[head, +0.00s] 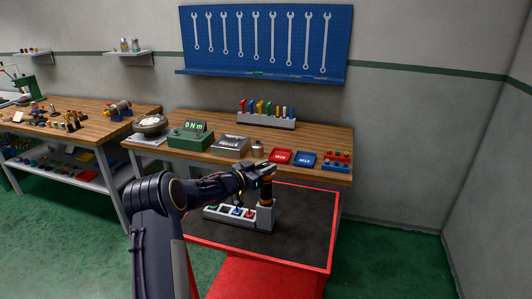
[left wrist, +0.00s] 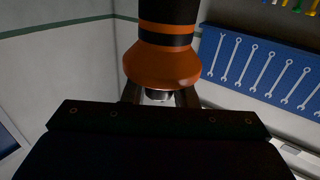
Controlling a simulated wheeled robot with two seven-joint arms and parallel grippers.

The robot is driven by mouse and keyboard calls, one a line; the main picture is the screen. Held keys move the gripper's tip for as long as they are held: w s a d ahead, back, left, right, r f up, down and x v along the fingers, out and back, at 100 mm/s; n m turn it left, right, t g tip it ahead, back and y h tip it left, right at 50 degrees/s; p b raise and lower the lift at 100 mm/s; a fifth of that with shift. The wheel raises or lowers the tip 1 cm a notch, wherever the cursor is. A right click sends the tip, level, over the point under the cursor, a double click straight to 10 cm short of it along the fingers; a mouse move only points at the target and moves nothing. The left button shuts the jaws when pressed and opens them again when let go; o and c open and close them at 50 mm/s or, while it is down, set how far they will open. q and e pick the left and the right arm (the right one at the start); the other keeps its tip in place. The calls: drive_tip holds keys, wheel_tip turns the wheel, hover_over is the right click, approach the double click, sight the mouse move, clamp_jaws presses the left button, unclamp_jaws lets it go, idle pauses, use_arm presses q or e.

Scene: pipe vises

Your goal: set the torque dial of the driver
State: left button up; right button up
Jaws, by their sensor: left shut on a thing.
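The driver (head: 266,190), with an orange and black body, stands upright in a grey holder (head: 264,217) on the red-edged cart. My left gripper (head: 264,168) is at the upper end of the driver, shut on it. In the left wrist view the driver (left wrist: 163,60) shows large, with orange and black bands and a flared orange collar. The fingers (left wrist: 159,97) close around the narrow metallic end beside this collar. The grip hides part of that end, and I cannot read any dial marks. My right gripper is not in view.
The cart's dark top (head: 305,220) is clear to the right of the holder. A low grey block (head: 222,213) with coloured pieces adjoins the holder. Behind, the wooden bench (head: 330,140) carries a green meter (head: 191,136) reading 0 Nm, a red tray (head: 281,156) and a blue tray (head: 305,158).

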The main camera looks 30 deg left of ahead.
use_arm(q)
drive_tip(key=shift+r+m+g+h+p, duration=0.15)
drive_tip(key=shift+m+g+h+p, duration=0.35)
drive_tip(key=shift+h, duration=0.4)
drive_tip(key=shift+m+g+h+p, duration=0.3)
drive_tip(key=shift+m+h, duration=0.4)
drive_tip(key=shift+h, duration=0.1)
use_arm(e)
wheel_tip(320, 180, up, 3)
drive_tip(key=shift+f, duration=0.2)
use_arm(q)
drive_tip(key=shift+h, duration=0.3)
drive_tip(key=o, duration=1)
drive_tip(key=shift+c, duration=0.2)
drive_tip(key=shift+s+a+f, duration=0.2)
drive_tip(key=shift+s, duration=0.1)
drive_tip(key=b+v, duration=0.2)
drive_tip(key=v, duration=0.5)
drive_tip(key=shift+r, duration=0.2)
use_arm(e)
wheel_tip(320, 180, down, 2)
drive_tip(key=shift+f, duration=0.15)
